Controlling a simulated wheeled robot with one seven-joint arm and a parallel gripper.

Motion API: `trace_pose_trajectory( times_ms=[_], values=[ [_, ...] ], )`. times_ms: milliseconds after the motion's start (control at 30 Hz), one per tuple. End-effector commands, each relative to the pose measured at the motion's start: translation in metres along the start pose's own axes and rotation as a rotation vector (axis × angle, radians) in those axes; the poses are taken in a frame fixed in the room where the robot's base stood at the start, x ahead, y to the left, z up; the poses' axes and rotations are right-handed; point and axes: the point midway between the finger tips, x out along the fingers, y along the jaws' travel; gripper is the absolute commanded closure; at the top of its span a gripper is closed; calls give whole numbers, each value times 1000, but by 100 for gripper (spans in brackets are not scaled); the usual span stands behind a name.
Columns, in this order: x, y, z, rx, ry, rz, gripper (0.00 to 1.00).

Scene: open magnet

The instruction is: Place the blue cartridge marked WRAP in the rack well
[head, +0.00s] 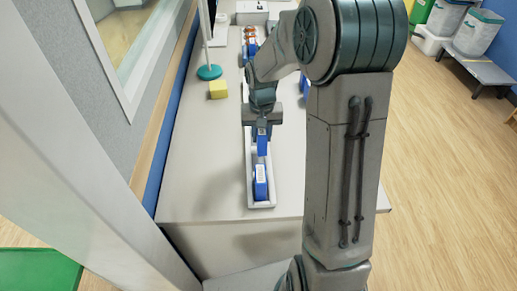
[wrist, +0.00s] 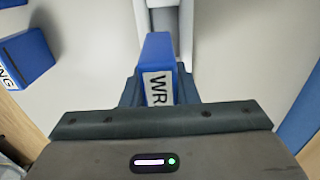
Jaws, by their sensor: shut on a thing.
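My gripper (head: 262,122) is shut on a blue cartridge (head: 262,146) and holds it over the long white rack (head: 262,206) on the counter. In the wrist view the held cartridge (wrist: 158,52) sits between the two fingers (wrist: 158,92).
Another blue cartridge (head: 260,184) stands in the rack's near end. A blue cartridge with lettering ending in "NG" (wrist: 24,58) lies to the left in the wrist view. A yellow block (head: 218,89) and a teal round base (head: 209,72) stand left of the rack. The counter's near left is clear.

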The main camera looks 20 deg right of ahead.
Motion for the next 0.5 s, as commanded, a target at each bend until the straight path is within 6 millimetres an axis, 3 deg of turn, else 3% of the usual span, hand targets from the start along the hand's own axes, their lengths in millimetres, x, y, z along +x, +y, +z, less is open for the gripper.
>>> trace_pose_trajectory(
  times_ms=[133,500],
  values=[
    [9,-9,13,1,-1,0,97],
    [49,-10,15,2,-1,-1,97]
  ],
)
